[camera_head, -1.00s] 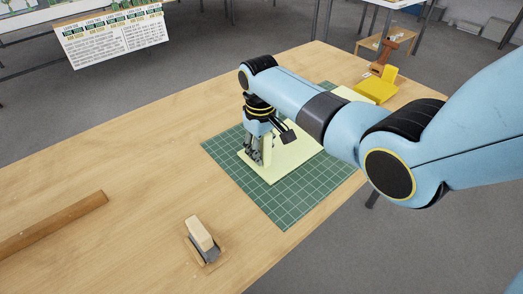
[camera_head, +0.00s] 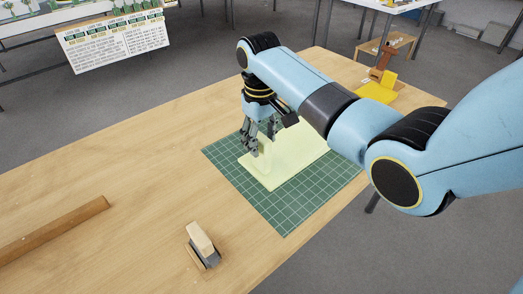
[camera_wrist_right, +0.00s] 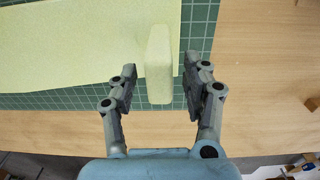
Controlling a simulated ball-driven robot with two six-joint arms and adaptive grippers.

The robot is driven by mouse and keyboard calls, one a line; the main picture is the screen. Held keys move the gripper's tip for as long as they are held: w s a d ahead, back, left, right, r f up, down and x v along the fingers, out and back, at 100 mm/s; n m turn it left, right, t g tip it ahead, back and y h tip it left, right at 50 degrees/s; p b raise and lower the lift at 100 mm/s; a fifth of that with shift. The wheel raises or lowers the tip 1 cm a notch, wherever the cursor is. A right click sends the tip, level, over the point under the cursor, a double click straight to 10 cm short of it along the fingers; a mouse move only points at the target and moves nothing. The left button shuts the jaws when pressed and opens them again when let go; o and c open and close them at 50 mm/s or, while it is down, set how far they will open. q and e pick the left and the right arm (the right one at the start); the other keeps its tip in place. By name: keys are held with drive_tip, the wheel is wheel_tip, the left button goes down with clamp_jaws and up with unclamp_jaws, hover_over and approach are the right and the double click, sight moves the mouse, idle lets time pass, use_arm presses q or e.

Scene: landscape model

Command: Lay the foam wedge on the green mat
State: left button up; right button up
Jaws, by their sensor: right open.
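The foam wedge (camera_wrist_right: 159,65) is a pale yellow block. In the right wrist view it lies between my right gripper's (camera_wrist_right: 160,90) fingers, with a gap on each side, and overlaps the edge of a pale yellow sheet. That sheet (camera_head: 290,165) lies on the green gridded mat (camera_head: 285,212). In the head view, the wedge (camera_head: 265,147) is partly hidden behind the fingers of my right gripper (camera_head: 260,143), which is open and points down over the mat. My left gripper is not in view.
A wood-and-grey block tool (camera_head: 202,245) rests on the table's near part. A wooden bar (camera_head: 55,230) lies at the left. A yellow object (camera_head: 375,92) and a brown piece (camera_head: 383,62) stand at the far right. The table's left middle is clear.

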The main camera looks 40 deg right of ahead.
wheel_tip(320, 180, up, 6)
drive_tip(key=shift+f, duration=0.1)
idle(0.5)
